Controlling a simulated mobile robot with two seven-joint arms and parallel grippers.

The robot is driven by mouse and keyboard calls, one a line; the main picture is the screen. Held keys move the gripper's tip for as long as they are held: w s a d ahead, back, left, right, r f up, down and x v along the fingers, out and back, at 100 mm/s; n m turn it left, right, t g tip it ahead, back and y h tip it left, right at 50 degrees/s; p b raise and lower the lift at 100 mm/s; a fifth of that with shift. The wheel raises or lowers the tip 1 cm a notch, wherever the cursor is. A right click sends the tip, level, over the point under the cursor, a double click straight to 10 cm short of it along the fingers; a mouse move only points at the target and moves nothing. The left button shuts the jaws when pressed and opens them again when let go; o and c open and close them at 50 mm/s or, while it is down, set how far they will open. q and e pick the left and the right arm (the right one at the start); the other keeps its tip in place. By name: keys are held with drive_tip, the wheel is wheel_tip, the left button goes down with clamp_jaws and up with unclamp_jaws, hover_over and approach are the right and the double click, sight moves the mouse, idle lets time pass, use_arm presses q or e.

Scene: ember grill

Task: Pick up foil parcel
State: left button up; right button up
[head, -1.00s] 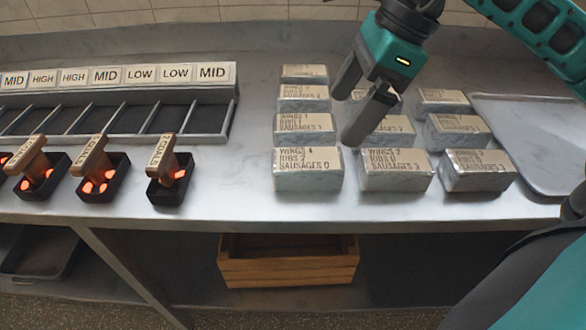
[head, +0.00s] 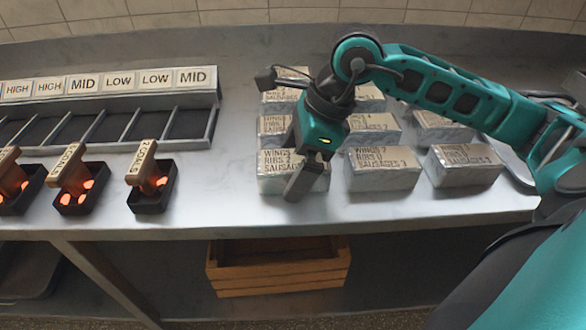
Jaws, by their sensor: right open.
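Silver foil parcels with printed tan labels stand in rows on the metal counter. My right gripper (head: 296,165) is open over the front-left foil parcel (head: 270,184), pointing down. One finger hangs in front of this parcel's near face; the other is mostly hidden, and I cannot tell whether either touches it. The gripper covers part of its label, which reads wings, ribs 2, sausages. The front-middle parcel (head: 384,181) and front-right parcel (head: 463,176) stand to the right. More parcels stand behind, partly hidden by my arm. My left gripper is not in view.
A divided metal rack (head: 213,127) with HIGH, MID and LOW signs stands at the left. In front of it are black coal boxes (head: 146,203) with wooden labelled handles and glowing coals. A wooden crate (head: 278,279) sits under the counter. A tray is partly hidden at right.

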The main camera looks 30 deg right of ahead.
drive_tip(key=shift+a+f, duration=0.1)
drive_tip(key=shift+f, duration=0.2)
drive_tip(key=shift+c, duration=0.4)
drive_tip(key=shift+w, duration=0.1)
drive_tip(key=c, duration=1.2)
